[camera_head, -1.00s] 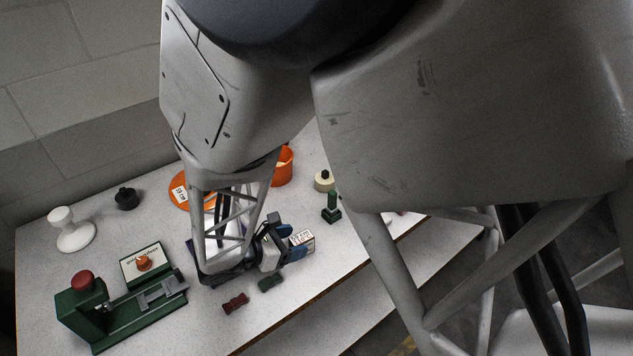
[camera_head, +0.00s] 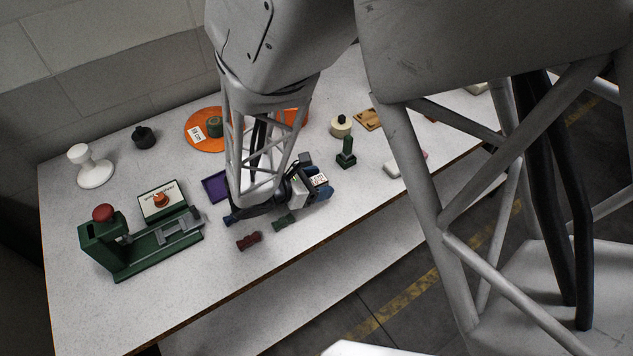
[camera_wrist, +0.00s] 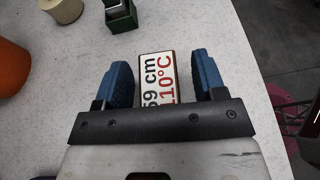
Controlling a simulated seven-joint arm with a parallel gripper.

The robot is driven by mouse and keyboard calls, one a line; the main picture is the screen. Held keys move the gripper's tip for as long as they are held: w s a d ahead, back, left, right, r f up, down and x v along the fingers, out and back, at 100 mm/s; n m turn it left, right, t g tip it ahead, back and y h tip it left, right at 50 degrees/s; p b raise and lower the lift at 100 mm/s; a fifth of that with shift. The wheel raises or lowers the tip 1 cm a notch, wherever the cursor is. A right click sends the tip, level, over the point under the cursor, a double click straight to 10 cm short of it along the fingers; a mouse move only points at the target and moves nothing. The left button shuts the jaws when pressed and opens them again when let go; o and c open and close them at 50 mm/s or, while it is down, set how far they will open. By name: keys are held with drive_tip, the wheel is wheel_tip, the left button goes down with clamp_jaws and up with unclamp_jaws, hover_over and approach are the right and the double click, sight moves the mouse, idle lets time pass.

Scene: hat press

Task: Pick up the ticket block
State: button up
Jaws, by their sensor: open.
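The ticket block (camera_wrist: 158,80) is a small block with a white face, marked "59 cm" in dark print and "110°C" in red. In the wrist view it lies between the two blue fingers of my gripper (camera_wrist: 160,80), with a gap on each side. The gripper is open and its fingers straddle the block without visible contact. The lower part of the block is hidden behind the gripper's dark bar. In the head view the block (camera_head: 319,180) shows at the tips of my gripper (camera_head: 316,181), near the table's front edge.
A green stamp-like piece (camera_head: 346,152) stands just beyond the block, with a cream pot (camera_head: 341,126) behind it. Dark red (camera_head: 248,240) and green (camera_head: 284,222) small pieces lie in front. A green press (camera_head: 140,245) stands at left. The table edge is close.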

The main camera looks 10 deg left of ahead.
sight(317, 180)
drive_tip(key=c, duration=1)
drive_tip(key=shift+r, duration=0.15)
drive_tip(key=shift+r, duration=5)
drive_tip(key=shift+f, duration=0.1)
